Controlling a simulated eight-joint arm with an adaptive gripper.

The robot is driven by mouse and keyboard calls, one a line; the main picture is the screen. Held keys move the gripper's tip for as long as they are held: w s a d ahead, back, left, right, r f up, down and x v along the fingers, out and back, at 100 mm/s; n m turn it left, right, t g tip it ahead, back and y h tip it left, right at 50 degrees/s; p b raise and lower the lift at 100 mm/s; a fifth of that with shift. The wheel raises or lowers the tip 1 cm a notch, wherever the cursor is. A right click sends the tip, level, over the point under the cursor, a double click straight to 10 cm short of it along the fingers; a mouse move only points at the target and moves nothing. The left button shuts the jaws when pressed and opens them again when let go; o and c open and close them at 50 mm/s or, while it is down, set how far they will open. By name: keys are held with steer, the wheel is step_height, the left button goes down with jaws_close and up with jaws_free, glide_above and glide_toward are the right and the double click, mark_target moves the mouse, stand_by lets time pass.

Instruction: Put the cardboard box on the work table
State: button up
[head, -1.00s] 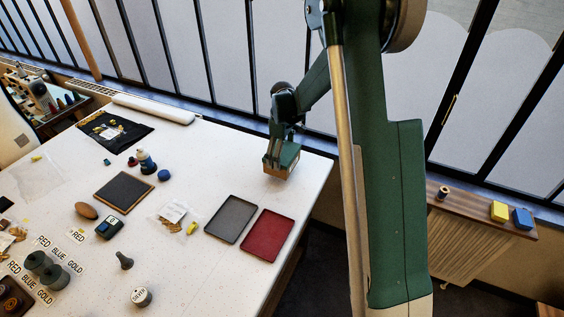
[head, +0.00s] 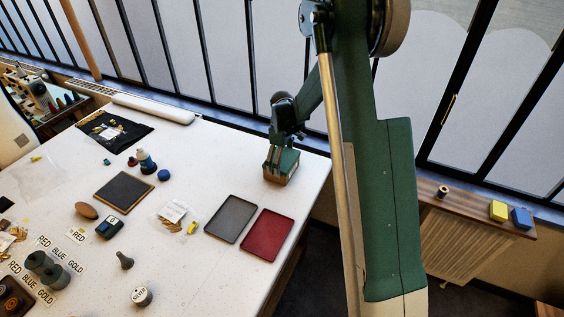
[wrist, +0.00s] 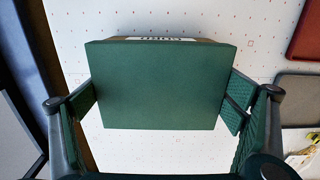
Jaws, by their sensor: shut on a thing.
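The cardboard box (head: 280,177) is brown with a green top and is at the far right part of the white work table (head: 185,268). In the wrist view the box (wrist: 160,84) fills the middle, its green top facing the camera and part of a white label showing at its far edge. My gripper (head: 281,160) is above the box; in the wrist view its two fingers (wrist: 163,100) press on the box's left and right sides. The box is at or very near the table surface; I cannot tell whether its underside touches.
A grey tray (head: 231,219) and a red tray (head: 268,232) lie in front of the box. A white roll (head: 153,108) lies along the back edge. A dark square board (head: 123,193) and small bottles are to the left. Bare table surrounds the box.

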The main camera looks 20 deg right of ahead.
steer(key=shift+f, duration=0.15)
steer(key=o, duration=0.8)
steer(key=shift+r, duration=0.2)
steer(key=shift+r+b, duration=0.4)
steer(key=shift+r, duration=5.55)
